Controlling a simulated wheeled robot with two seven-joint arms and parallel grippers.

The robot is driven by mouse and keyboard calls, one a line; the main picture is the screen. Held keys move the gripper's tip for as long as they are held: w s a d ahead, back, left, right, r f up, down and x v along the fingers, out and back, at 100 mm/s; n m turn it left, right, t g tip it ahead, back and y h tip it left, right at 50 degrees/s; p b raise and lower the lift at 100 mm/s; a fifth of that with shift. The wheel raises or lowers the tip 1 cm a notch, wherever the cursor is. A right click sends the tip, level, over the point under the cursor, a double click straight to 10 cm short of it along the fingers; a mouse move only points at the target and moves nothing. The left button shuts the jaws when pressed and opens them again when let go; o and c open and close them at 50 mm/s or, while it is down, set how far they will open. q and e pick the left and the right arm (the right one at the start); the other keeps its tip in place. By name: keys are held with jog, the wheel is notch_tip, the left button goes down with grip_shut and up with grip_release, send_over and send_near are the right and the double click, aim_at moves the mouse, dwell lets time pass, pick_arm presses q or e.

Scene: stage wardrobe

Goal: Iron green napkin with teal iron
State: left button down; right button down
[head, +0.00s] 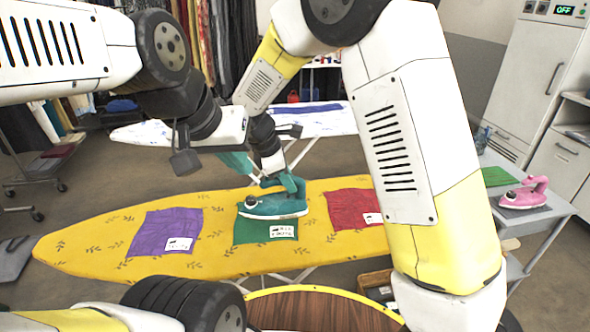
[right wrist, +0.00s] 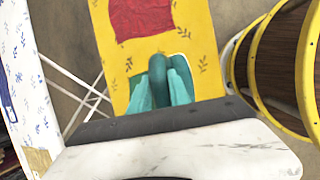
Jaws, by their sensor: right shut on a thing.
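The green napkin (head: 252,232) lies flat on the yellow ironing board (head: 100,245), between a purple and a red one, with a white label at its front right. The teal iron (head: 277,207) is over its back part and seems to rest on it; the contact is hidden. My right gripper (head: 272,180) is shut on the iron's handle, which also shows in the right wrist view (right wrist: 158,70). My left gripper (head: 187,150) is raised above the board's back edge, left of the iron, apart from it; its jaw opening is unclear.
The purple napkin (head: 160,232) and the red napkin (head: 350,208) lie on either side. A pink iron (head: 525,195) stands on the grey table at right. A white patterned ironing board (head: 325,122) stands behind. A round wooden top with yellow rim (head: 315,312) is in front.

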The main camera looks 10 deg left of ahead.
aim_at(288, 198)
jog(key=shift+f, duration=3.15)
